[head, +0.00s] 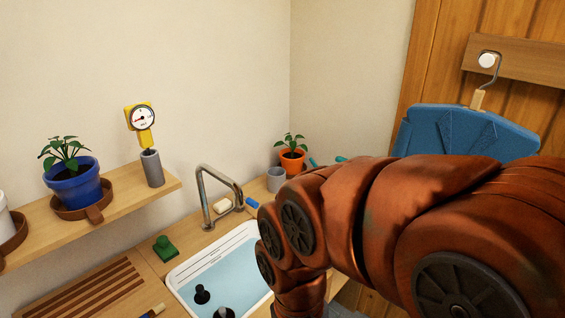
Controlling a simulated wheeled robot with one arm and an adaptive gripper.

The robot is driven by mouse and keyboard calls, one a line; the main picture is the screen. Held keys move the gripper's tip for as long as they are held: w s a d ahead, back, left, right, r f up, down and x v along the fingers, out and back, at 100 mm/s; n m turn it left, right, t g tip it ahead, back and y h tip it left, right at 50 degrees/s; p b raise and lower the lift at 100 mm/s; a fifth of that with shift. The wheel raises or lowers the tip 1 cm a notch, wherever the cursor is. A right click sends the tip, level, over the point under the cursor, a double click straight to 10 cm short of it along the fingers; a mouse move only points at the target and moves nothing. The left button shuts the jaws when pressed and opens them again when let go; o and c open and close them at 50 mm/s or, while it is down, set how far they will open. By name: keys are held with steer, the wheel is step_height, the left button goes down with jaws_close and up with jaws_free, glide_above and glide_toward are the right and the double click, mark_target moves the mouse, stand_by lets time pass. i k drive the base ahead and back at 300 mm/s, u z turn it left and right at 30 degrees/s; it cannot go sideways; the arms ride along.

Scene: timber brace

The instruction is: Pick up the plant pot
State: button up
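Several pots are in the head view, and I cannot tell which one the task means. A blue pot (75,188) with a leafy green plant stands upright in a brown saucer (95,213) on the wall shelf at the left. A smaller orange pot (292,161) with a green plant stands in the far corner behind the sink, close to my arm in the picture. Part of a white pot (4,222) shows at the left edge. My reddish-brown arm fills the right side and bends down out of the bottom edge. My gripper is not in view.
A yellow dial gauge (143,118) rises from a grey holder (152,168) on the shelf (130,197). Below are a sink (190,272), a curved faucet (203,192), a grey cup (276,180) and a green object (164,248). A blue item (470,128) hangs at right.

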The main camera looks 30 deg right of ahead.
mark_target(292, 161)
steer(key=u, duration=2.7)
steer(key=k, duration=0.85)
steer(key=z, duration=1.95)
steer(key=i, duration=0.45)
steer(key=u, duration=0.05)
